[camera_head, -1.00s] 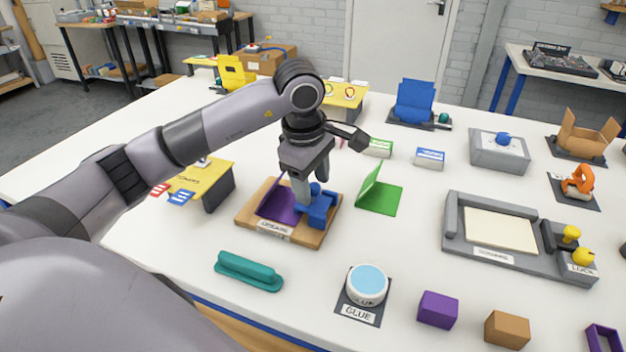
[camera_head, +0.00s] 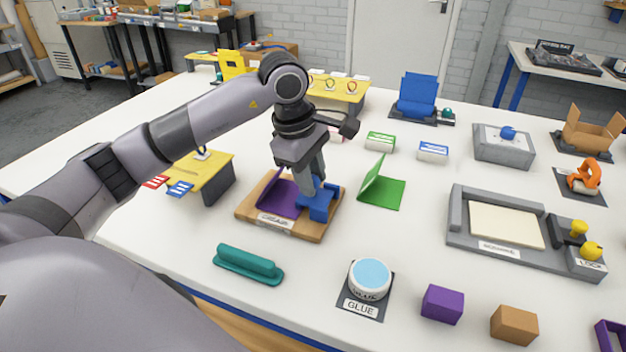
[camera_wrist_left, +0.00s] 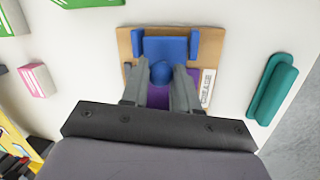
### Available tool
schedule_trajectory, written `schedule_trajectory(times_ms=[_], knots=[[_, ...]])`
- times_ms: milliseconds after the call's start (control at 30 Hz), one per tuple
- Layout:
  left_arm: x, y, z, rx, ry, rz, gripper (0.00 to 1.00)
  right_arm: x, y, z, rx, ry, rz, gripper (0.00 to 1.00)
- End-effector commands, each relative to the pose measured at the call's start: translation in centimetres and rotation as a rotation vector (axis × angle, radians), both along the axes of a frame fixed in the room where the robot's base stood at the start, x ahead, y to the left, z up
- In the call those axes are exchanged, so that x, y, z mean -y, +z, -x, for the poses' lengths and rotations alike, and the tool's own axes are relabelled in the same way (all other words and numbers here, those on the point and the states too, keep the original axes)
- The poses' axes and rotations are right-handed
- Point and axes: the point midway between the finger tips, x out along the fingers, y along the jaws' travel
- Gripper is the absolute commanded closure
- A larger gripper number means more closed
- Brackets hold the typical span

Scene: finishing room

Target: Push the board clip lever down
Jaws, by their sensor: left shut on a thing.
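The wooden board (camera_head: 306,231) lies on the white table in front of my left arm, with a blue clip (camera_head: 319,209) at its right side. My left gripper (camera_head: 314,189) reaches down from above to the clip and leans over it. In the left wrist view the fingers (camera_wrist_left: 161,78) are shut on the round blue knob of the clip lever (camera_wrist_left: 160,72). The broad blue part of the clip (camera_wrist_left: 165,46) lies beyond the knob, between two blue side blocks. A purple folded piece (camera_head: 278,198) lies on the board, partly behind the fingers. My right gripper is not in view.
A green folded card (camera_head: 382,192) stands just right of the board. A teal handled block (camera_head: 248,264) and a round glue pad (camera_head: 369,276) are nearer the front. A yellow stand (camera_head: 203,173) is left of the board. Bare table lies between them.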

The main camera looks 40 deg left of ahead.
Motion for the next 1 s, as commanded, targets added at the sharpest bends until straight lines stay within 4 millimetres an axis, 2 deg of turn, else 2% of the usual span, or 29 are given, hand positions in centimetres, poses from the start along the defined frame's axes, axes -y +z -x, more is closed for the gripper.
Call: schedule_trajectory(times_ms=[233,267,300,333,667,767,1000], knots=[[0.0,0.1,0.0,0.001,0.0,0.002,1.0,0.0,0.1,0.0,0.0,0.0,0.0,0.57],[0.0,0.1,0.0,0.001,0.0,0.002,0.67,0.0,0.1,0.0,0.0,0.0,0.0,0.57],[0.0,0.1,0.0,0.001,0.0,0.002,0.54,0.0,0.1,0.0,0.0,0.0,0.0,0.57],[0.0,0.1,0.0,0.001,0.0,0.002,0.46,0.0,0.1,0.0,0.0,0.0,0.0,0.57],[0.0,0.3,0.0,0.001,0.0,0.001,0.46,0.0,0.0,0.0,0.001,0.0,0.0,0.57],[-0.2,1.3,0.2,0.005,0.001,0.001,0.46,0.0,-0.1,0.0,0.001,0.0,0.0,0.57],[-0.6,5.1,1.0,0.005,0.001,0.0,0.46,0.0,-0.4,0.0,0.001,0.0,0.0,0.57]])
